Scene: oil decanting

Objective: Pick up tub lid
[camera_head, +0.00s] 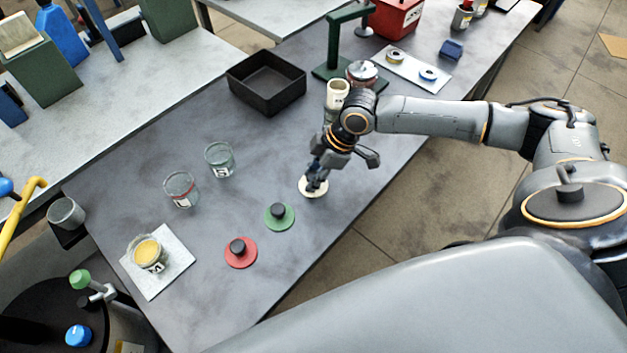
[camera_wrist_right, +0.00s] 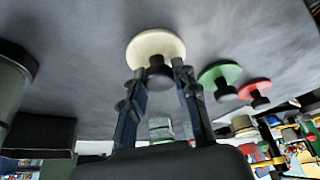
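The cream lid (camera_head: 314,187) lies flat on the grey bench, and its dark knob shows in the right wrist view (camera_wrist_right: 160,70). My right gripper (camera_head: 319,176) points down over this lid. In the right wrist view the two blue-grey fingers (camera_wrist_right: 160,72) are apart, one on each side of the knob, with small gaps showing. A green lid (camera_head: 279,216) and a red lid (camera_head: 240,252), each with a black knob, lie to its left. A cream tub (camera_head: 338,94) stands behind the gripper, partly hidden by my right arm. My left gripper is not in view.
Two glass jars (camera_head: 181,189) (camera_head: 219,159) stand left of the lids. A jar of yellow oil (camera_head: 148,254) stands on a white plate (camera_head: 170,276). A black tray (camera_head: 267,82) and a green stand (camera_head: 333,66) are farther back. The bench's front edge runs close to the lids.

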